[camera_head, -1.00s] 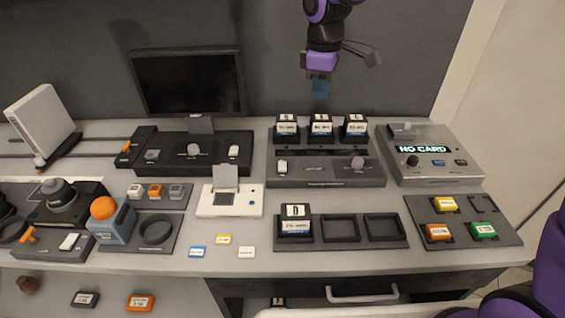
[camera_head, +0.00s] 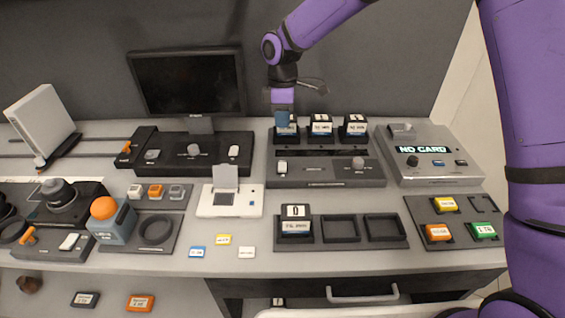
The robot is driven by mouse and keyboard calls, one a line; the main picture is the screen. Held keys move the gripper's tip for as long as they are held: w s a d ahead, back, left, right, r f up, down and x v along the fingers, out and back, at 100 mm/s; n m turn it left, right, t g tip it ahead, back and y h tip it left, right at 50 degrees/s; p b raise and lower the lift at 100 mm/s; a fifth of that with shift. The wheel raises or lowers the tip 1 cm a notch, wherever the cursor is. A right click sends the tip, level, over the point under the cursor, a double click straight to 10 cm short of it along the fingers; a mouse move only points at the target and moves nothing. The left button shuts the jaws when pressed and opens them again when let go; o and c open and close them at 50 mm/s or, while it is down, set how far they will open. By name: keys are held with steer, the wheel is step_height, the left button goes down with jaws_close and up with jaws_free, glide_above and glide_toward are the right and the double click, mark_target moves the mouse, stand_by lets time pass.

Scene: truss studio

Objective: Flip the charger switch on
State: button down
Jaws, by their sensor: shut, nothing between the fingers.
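The charger (camera_head: 325,178) is a dark grey unit at the back middle of the bench. Several parts sit on its top, among them a small white switch (camera_head: 282,167) at its left end and a round grey knob (camera_head: 358,163) at the right. Which way the switch is tipped is too small to tell. Three black batteries with white labels stand in its back row; the middle one (camera_head: 321,127) is in clear view. My gripper (camera_head: 284,124) is shut and empty, pointing down. It overlaps the left battery in the picture and hides part of it, above and behind the switch; contact cannot be told.
A tray (camera_head: 341,245) in front holds one battery (camera_head: 296,222) in its left slot; its other slots are empty. A "NO CARD" reader (camera_head: 440,172) stands to the right. A monitor (camera_head: 187,82) and dark console (camera_head: 180,168) are at the left.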

mark_target(283, 167)
steer(key=shift+f, duration=0.1)
steer(key=f, duration=0.4)
steer(key=s+f, duration=0.1)
steer(key=f, duration=0.8)
steer(key=shift+s+f, duration=0.35)
steer(key=shift+f, duration=0.1)
steer(key=shift+s+f, duration=0.1)
steer(key=shift+w+r, duration=0.3)
steer(key=shift+w, duration=0.45)
step_height(283, 167, up, 14)
steer(key=s, duration=0.1)
steer(key=shift+s, duration=0.35)
